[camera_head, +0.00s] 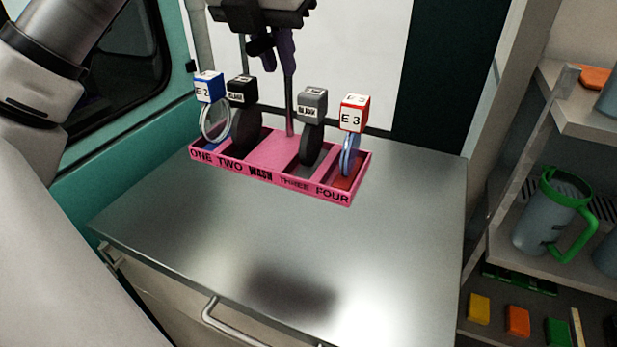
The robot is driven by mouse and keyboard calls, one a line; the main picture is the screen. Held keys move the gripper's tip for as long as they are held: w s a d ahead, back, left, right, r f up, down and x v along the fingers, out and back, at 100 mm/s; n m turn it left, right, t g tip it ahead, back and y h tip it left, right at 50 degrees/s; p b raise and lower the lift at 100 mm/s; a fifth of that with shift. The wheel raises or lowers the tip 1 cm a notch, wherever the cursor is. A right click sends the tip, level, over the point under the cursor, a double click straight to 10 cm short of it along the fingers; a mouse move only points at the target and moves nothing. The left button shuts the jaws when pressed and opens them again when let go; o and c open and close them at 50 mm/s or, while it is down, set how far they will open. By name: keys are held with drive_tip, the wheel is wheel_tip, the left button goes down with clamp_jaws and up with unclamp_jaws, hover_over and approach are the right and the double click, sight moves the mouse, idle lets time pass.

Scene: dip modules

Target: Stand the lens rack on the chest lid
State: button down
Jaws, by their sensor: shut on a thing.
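The pink lens rack (275,152) is upright over the back part of the metal chest lid (340,240). Its front reads ONE, TWO, WASH, THREE, FOUR. A thin post rises from its middle, and my gripper (278,48) is shut on the post's upper end. Round lenses with cube tops stand in the rack: a blue-topped one (208,88), a black-topped one (242,90), a grey-topped one (312,103) and a red-topped one (354,113). A dark blurred shadow lies on the lid's front. The rack's underside is hidden, so I cannot tell whether it touches the lid.
The front and right of the lid are bare. A drawer handle (225,325) is below its front edge. Shelves stand at the right, with a grey mug with a green handle (548,218) and small coloured blocks (517,321). A teal wall with a window is at the left.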

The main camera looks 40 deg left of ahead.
wheel_tip(320, 180, down, 20)
drive_tip(key=b, duration=1.6)
drive_tip(key=shift+b, duration=0.3)
drive_tip(key=shift+r, duration=0.15)
drive_tip(key=c, duration=1.4)
unclamp_jaws()
drive_tip(key=shift+f, duration=0.2)
drive_tip(key=shift+o, duration=0.2)
drive_tip(key=shift+r, duration=0.1)
wheel_tip(320, 180, up, 11)
drive_tip(key=p, duration=0.8)
hover_over(274, 154)
drive_tip(key=s, duration=0.2)
drive_tip(key=shift+d+r, duration=0.15)
drive_tip(key=shift+d, duration=0.05)
